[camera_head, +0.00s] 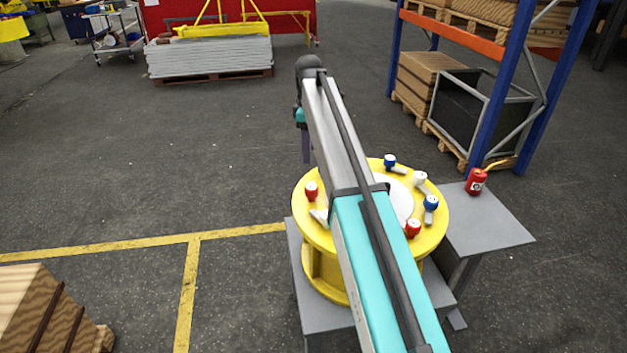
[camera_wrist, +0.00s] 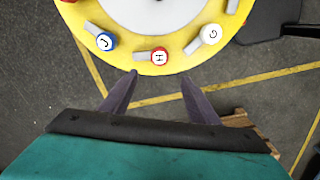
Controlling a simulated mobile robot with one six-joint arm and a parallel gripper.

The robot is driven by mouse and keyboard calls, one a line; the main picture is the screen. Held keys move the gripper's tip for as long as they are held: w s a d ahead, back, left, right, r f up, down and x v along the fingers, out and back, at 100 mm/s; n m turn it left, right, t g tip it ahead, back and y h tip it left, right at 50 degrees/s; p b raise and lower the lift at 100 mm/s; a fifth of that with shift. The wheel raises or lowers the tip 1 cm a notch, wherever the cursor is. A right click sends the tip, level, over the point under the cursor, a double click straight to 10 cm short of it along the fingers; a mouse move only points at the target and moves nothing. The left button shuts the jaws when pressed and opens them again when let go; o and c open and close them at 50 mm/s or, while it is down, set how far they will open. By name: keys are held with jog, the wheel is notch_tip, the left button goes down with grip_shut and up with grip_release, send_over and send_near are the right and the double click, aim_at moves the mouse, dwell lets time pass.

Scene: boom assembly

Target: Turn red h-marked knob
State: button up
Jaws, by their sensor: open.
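The red H-marked knob (camera_wrist: 158,56) sits near the rim of the round yellow plate (camera_wrist: 182,67), with its grey lever pointing left. In the head view, a red knob (camera_head: 311,190) at the plate's left appears to be the same one, but its letter is unreadable. My gripper (camera_wrist: 158,80) is open and empty in the wrist view. Its two fingers point toward the plate's edge, with the knob ahead, roughly centred between them. In the head view, my gripper (camera_head: 306,155) hangs beyond the plate's far left side, apart from the knob. My arm hides part of the plate.
A blue J knob (camera_wrist: 105,42) and a white G knob (camera_wrist: 210,34) flank the red one. The yellow plate stands on a grey table (camera_head: 306,313). A red canister (camera_head: 476,182) is on the side table (camera_head: 505,222).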

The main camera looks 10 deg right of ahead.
aim_at(311, 186)
jog(key=shift+w+d+f, duration=0.1)
jog(key=shift+d+f, duration=0.05)
jog(key=shift+d, duration=0.05)
jog(key=shift+f+p, duration=2.65)
jog(key=shift+f, duration=4.1)
jog(key=c, duration=1)
